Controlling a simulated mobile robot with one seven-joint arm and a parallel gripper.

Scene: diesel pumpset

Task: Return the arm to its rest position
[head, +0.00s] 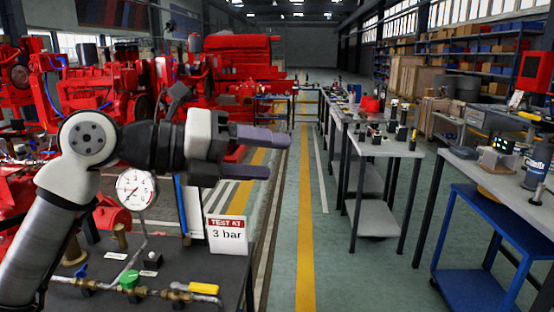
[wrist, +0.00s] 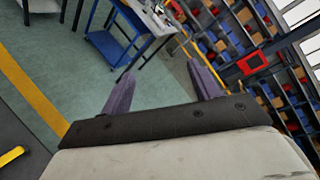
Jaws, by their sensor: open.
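My gripper (head: 262,154) is in the left half of the head view, raised above the dark test bench and pointing right. Its two purple-grey fingers are apart and nothing is between them. In the wrist view the fingers of my gripper (wrist: 164,92) also stand apart, with floor and distant furniture beyond them. My white and grey arm comes up from the lower left of the head view and bends at a round joint.
Below my gripper, the bench (head: 200,268) carries a pressure gauge (head: 136,189), a "TEST AT 3 bar" sign (head: 227,233), and a yellow-handled valve (head: 203,288). Red engines (head: 95,95) stand behind. A blue trolley (head: 482,240) and grey tables are at right. The aisle with its yellow line (head: 306,220) is clear.

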